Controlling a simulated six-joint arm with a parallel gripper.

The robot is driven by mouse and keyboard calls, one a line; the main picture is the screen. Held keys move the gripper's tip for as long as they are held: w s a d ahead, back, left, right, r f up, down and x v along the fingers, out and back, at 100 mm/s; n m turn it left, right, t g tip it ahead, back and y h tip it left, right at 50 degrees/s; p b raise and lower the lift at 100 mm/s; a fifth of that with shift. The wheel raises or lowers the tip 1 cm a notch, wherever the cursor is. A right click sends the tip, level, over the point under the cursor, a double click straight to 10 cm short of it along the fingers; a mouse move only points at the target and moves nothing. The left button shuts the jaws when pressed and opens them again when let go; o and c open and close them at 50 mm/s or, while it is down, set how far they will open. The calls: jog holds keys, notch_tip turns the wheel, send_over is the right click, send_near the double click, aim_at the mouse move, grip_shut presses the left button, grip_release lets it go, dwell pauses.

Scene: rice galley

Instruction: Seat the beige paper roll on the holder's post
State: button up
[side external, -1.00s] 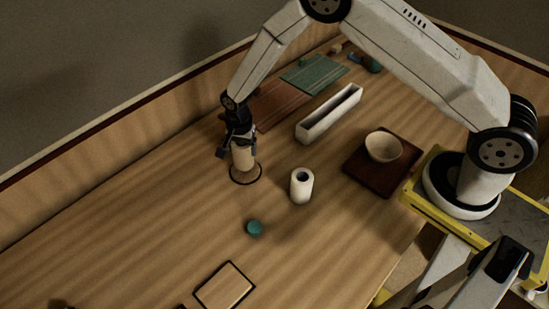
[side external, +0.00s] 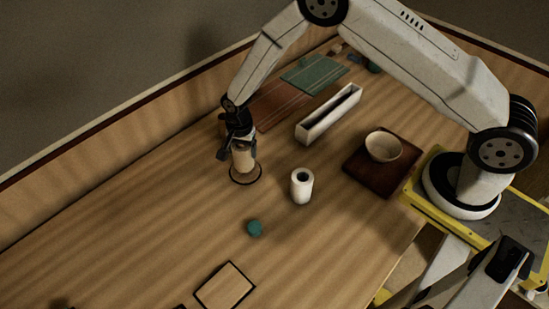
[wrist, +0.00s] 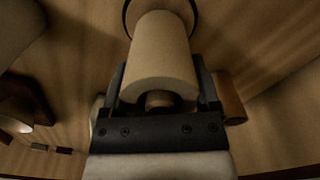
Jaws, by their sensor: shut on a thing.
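The beige paper roll (side external: 243,160) stands roughly upright in my gripper (side external: 237,148). In the wrist view the roll (wrist: 160,55) lies between the two dark fingers (wrist: 160,88), and my gripper is shut on it. The roll's lower end is over a dark-rimmed round base (side external: 246,184), which I take as the holder; its rim also shows in the wrist view (wrist: 127,18). A short brown round piece (wrist: 159,99) shows at the roll's near end; I cannot tell whether it is the post or the core. The roll hides the rest of the post.
A white trough (side external: 322,121), a dark tray (side external: 353,166) with a bowl (side external: 384,147), and red and green mats lie farther off.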

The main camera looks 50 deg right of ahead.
jog(key=shift+f, duration=0.6)
dwell(0.9)
jog(key=o, duration=1.3)
jog(key=shift+r, duration=3.95)
jog(key=shift+r, duration=0.15)
jog(key=shift+r, duration=2.1)
